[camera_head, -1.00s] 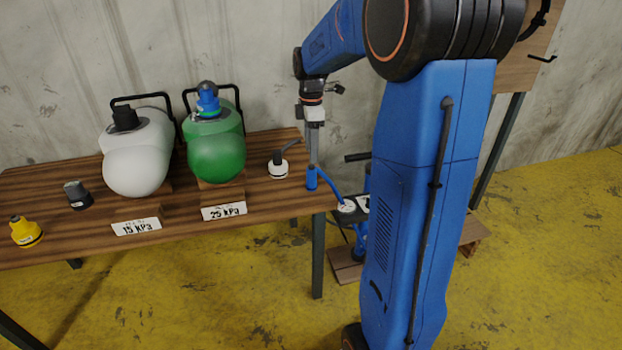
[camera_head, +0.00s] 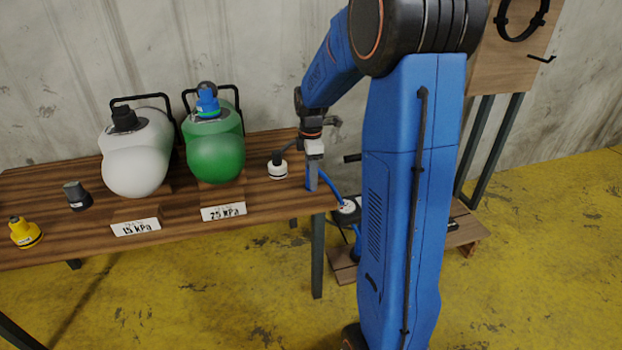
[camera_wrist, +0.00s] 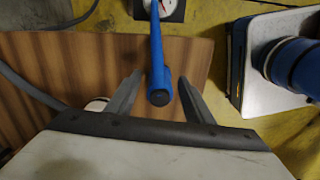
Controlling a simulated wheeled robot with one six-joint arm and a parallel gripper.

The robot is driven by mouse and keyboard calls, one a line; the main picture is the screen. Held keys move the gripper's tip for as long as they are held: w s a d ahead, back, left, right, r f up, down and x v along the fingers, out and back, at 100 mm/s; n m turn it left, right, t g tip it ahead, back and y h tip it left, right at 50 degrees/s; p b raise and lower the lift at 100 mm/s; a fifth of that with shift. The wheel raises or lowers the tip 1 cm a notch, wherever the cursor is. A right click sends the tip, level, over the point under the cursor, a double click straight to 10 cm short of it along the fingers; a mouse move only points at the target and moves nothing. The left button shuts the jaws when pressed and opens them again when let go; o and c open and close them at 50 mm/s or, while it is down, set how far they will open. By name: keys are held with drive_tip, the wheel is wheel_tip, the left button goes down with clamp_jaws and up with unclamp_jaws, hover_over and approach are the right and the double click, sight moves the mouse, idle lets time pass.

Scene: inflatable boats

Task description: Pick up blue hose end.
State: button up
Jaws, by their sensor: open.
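The blue hose end (camera_wrist: 159,88) shows in the wrist view as a blue cylinder with a dark tip, with its blue hose (camera_wrist: 156,35) running away from it. It lies between the two fingers of my open gripper (camera_wrist: 158,92), with a gap visible on each side. In the head view my gripper (camera_head: 312,178) points down at the right end of the wooden table. There the fingers largely hide the hose end, and the blue hose (camera_head: 330,184) runs right and down behind my arm.
A white-and-black cap (camera_head: 277,167) stands just left of my gripper. A green tank (camera_head: 215,158) and a white tank (camera_head: 135,165) stand further left, with a grey cap (camera_head: 76,196) and a yellow cap (camera_head: 25,233). A round gauge (camera_wrist: 164,8) lies beyond the hose end.

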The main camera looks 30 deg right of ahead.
drive_tip(key=c, duration=1.1)
drive_tip(key=shift+r, duration=0.15)
